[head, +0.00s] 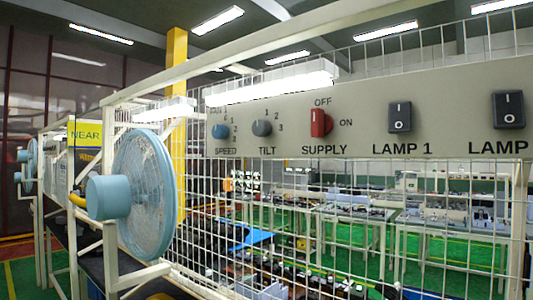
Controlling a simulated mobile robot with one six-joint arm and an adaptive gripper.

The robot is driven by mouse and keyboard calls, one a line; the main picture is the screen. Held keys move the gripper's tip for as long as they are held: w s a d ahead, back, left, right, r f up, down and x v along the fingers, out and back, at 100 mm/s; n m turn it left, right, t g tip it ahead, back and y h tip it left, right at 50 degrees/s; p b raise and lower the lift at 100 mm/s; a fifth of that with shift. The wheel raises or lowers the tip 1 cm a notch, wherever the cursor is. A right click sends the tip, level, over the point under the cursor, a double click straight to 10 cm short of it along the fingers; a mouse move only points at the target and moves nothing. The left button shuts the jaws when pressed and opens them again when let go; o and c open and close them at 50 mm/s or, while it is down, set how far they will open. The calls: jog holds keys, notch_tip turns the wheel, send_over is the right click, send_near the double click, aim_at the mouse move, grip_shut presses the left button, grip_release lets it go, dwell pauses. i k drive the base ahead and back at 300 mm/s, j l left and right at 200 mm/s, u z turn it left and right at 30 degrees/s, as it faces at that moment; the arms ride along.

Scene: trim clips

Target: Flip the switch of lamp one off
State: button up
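The lamp one switch (400,117) is a black rocker on the grey control panel (450,88), above the label "LAMP 1", right of the panel's middle. White marks show on its face; I cannot tell which side is pressed in. A similar black rocker (508,110) sits to its right above a cut-off label "LAMP". My gripper is not in view.
A red SUPPLY knob (321,122), a dark TILT knob (262,128) and a blue SPEED knob (221,131) sit left of the rocker. A light-blue fan (143,195) stands at left. White wire mesh (400,215) spans below the panel; workbenches stand behind it.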

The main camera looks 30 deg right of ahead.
aim_at(400, 118)
jog(key=z, duration=1.5)
